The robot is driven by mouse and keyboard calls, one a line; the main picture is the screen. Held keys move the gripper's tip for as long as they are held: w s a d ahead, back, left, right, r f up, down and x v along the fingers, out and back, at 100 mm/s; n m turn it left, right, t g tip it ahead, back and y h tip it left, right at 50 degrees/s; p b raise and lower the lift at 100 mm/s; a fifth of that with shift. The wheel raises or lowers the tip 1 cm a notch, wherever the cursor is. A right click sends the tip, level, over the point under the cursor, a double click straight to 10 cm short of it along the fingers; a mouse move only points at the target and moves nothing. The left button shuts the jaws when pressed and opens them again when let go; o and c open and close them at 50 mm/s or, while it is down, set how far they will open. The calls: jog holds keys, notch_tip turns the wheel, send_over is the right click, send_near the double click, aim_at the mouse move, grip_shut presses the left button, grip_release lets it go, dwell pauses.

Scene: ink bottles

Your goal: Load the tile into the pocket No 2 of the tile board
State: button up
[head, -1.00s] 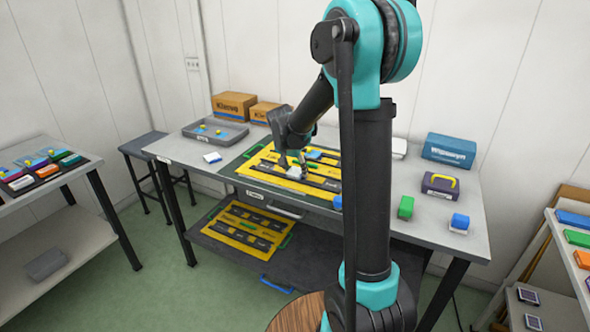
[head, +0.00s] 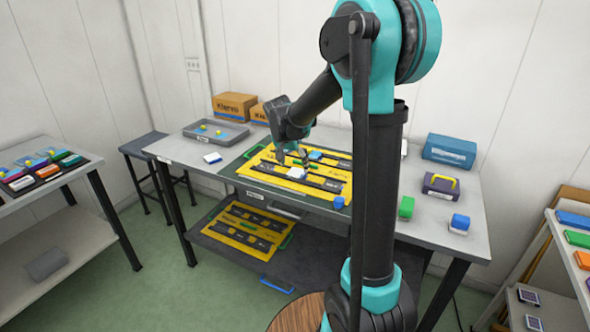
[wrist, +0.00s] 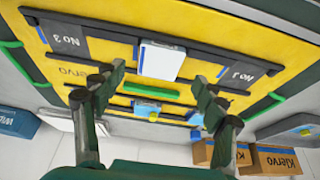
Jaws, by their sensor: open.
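A white tile with a blue edge (head: 296,172) lies on the yellow tile board (head: 262,172). In the wrist view the tile (wrist: 161,60) lies flat between two black rails, in the middle place between the areas marked No 3 (wrist: 66,40) and No 1 (wrist: 240,74). No label shows at the tile's own place. My gripper (head: 293,158) is above the board, close to the tile. In the wrist view its fingers (wrist: 156,82) are spread apart with nothing between them. The tile is apart from both fingertips.
A light-blue piece (head: 315,155) lies on the board's far row. A blue block (head: 338,202), a green block (head: 406,207) and another blue block (head: 459,223) stand to the right. A grey tray (head: 215,132) and cardboard boxes (head: 234,105) are at the back left. A second yellow board (head: 245,228) is below.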

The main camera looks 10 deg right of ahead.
jog(key=v, duration=0.8)
jog(key=shift+r, duration=0.35)
